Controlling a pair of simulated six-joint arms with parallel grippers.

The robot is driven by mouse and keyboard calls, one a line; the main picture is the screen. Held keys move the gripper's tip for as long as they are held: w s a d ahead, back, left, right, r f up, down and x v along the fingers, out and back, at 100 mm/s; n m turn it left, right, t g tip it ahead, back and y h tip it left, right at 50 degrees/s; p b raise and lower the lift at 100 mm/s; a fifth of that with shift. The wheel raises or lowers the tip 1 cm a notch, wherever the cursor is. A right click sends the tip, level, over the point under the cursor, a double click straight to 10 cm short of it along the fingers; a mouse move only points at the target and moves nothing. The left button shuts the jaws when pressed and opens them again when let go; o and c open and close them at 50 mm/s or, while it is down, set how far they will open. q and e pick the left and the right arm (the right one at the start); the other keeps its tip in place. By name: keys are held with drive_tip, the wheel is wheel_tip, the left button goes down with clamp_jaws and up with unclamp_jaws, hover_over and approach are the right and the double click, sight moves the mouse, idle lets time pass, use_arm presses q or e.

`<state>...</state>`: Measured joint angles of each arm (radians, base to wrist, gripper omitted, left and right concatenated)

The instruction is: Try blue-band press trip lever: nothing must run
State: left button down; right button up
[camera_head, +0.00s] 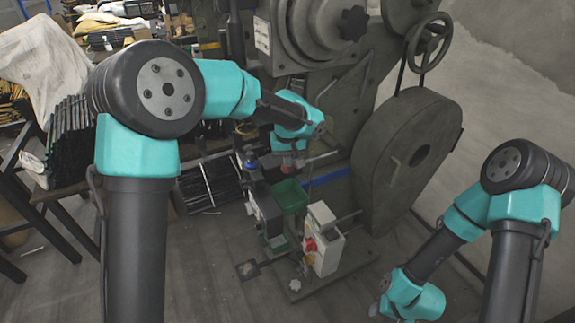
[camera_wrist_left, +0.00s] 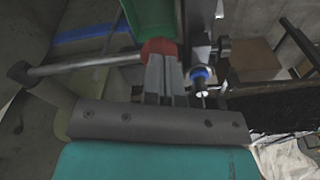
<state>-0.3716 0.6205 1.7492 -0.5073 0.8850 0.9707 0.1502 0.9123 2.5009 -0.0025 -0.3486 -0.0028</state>
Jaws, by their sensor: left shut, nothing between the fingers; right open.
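The blue-band press (camera_head: 345,100) is a dark green machine with a blue stripe (camera_head: 327,177) low on its frame; the stripe also shows in the left wrist view (camera_wrist_left: 92,34). A grey lever rod (camera_head: 320,159) sticks out from it. In the left wrist view this rod (camera_wrist_left: 85,62) runs toward a red knob (camera_wrist_left: 158,46). My left gripper (camera_head: 288,158) is at the knob, fingers (camera_wrist_left: 166,75) shut with nothing between them. Their tips overlap the knob; I cannot tell whether they touch. My right gripper (camera_head: 386,300) is low at the right, open, fingers barely visible.
A green tray (camera_head: 290,195) is below my left gripper. A pale control box (camera_head: 322,240) with a red switch (camera_head: 310,246) stands beside it. A blue-topped fitting (camera_wrist_left: 199,74) is close to the left fingers. The big flywheel guard (camera_head: 408,155) is at the right.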

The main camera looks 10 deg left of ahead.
sight(288, 171)
use_arm(q)
drive_tip(key=shift+f, duration=2.25)
drive_tip(key=s, duration=0.2)
drive_tip(key=s+r, duration=0.1)
drive_tip(key=shift+d, duration=0.4)
drive_tip(key=shift+r, duration=0.1)
wheel_tip(288, 171, up, 17)
drive_tip(key=s, duration=0.1)
drive_tip(key=shift+s+d, duration=0.25)
drive_tip(key=shift+s, duration=0.1)
drive_tip(key=shift+r, duration=0.1)
